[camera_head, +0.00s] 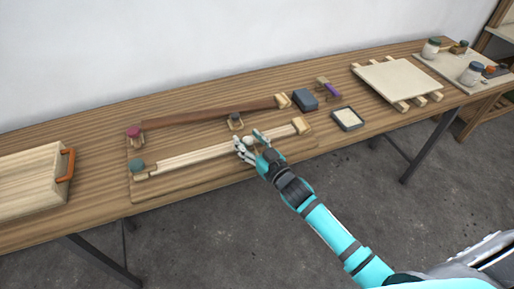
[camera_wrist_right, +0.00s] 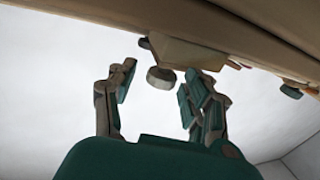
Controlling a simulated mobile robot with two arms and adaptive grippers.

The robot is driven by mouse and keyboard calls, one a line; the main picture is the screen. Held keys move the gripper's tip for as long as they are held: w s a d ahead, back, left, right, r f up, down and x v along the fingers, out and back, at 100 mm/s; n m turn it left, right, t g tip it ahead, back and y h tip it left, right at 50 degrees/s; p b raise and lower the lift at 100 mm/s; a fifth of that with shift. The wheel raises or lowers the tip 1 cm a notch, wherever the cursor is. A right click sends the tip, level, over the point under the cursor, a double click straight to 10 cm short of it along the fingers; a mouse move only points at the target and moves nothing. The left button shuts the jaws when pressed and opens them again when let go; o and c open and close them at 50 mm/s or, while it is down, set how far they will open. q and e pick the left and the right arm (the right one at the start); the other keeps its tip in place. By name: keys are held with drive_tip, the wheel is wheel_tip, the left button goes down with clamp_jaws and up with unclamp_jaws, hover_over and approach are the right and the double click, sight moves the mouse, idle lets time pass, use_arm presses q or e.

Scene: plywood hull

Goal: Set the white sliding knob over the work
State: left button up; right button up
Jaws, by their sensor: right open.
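The white knob (camera_head: 249,141) sits on a pale wooden rail (camera_head: 195,154) that runs along the front of a wooden board on the workbench. My right gripper (camera_head: 250,146) is at the knob, with its fingers spread open on either side of it. My left gripper is not in view.
A dark brown rail (camera_head: 210,112) runs behind, with a dark knob (camera_head: 235,120) near it. A red knob (camera_head: 134,132) and a green knob (camera_head: 136,165) stand at the left. A blue-grey block (camera_head: 305,99) and a small tray (camera_head: 347,118) are to the right.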

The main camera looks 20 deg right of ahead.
drive_tip(key=v, duration=1.1)
drive_tip(key=shift+s, duration=0.25)
drive_tip(key=s+d+f+g+h, duration=0.1)
drive_tip(key=s+f+g, duration=0.25)
drive_tip(key=f, duration=0.75)
drive_tip(key=s+d+f+m+g+h, duration=0.15)
drive_tip(key=s+f, duration=0.25)
drive_tip(key=f, duration=0.7)
drive_tip(key=s+d+f+g+h, duration=0.1)
drive_tip(key=s+d+f+g, duration=0.15)
drive_tip(key=f, duration=0.85)
drive_tip(key=s+f+g, duration=0.3)
drive_tip(key=s+f, duration=0.3)
drive_tip(key=s, duration=0.4)
drive_tip(key=s+a+f+g, duration=0.1)
drive_tip(key=s+f+g, duration=0.2)
drive_tip(key=s, duration=0.7)
drive_tip(key=s+f+g+h, duration=0.1)
drive_tip(key=s+f+g, duration=0.2)
drive_tip(key=s+f, duration=0.5)
drive_tip(key=shift+s+a+f+n, duration=0.35)
drive_tip(key=shift+s+n, duration=0.1)
drive_tip(key=shift+s, duration=0.65)
